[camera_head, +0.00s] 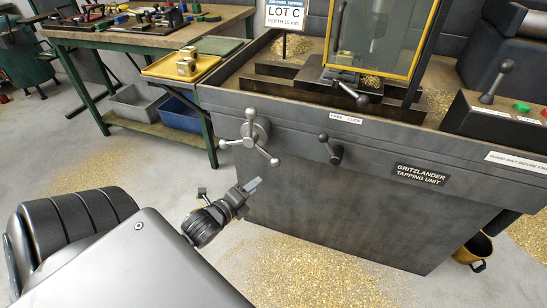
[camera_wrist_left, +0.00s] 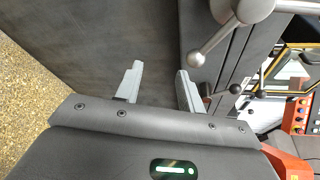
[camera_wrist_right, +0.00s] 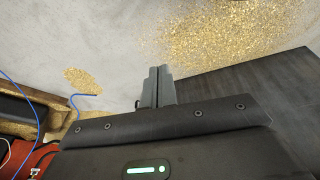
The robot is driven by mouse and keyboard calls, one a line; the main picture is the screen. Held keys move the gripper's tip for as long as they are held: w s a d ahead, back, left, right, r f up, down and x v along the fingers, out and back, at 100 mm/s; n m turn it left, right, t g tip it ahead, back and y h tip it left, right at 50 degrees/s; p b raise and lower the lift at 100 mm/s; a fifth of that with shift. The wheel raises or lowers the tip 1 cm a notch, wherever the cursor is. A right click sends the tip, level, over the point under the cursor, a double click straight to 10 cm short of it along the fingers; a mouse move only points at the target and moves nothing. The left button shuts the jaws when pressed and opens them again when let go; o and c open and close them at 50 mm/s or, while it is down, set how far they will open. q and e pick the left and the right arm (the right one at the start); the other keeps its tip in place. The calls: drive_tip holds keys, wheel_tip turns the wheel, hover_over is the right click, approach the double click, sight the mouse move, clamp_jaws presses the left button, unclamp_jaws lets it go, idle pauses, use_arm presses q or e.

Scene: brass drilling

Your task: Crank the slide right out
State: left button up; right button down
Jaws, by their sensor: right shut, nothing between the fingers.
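The crank is a three-spoked handwheel (camera_head: 250,138) with ball-ended spokes on the machine's front; its hub and a spoke also show in the left wrist view (camera_wrist_left: 218,38). What looks like the slide, a dark low block (camera_head: 285,88), lies in the chip-strewn bed behind it, partly behind the yellow-framed guard (camera_head: 378,40). A lock lever (camera_head: 331,150) sits right of the crank. My left gripper (camera_head: 250,186) is just below the crank; its spread fingers (camera_wrist_left: 158,85) are empty. My right gripper (camera_wrist_right: 158,84) is shut and empty, over the floor beside a dark panel.
A green-legged bench (camera_head: 150,45) with a yellow tray (camera_head: 182,66) stands at the left, with grey and blue bins below. A control box (camera_head: 500,115) with a lever is at the right.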

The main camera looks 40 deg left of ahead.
sight(271, 156)
use_arm(q)
wheel_tip(271, 156, up, 6)
drive_tip(key=m+t, duration=0.2)
drive_tip(key=m, duration=0.2)
drive_tip(key=w, duration=0.9)
drive_tip(key=shift+w+a+f+b, duration=0.25)
drive_tip(key=shift+w+a+b, duration=0.05)
drive_tip(key=shift+w+a, duration=0.1)
drive_tip(key=shift+w, duration=0.7)
use_arm(e)
drive_tip(key=shift+v, duration=1.05)
use_arm(q)
drive_tip(key=shift+c, duration=0.3)
use_arm(e)
drive_tip(key=shift+w, duration=0.1)
use_arm(q)
drive_tip(key=c, duration=0.7)
drive_tip(key=shift+f, duration=0.1)
clamp_jaws()
drive_tip(key=shift+d, duration=0.15)
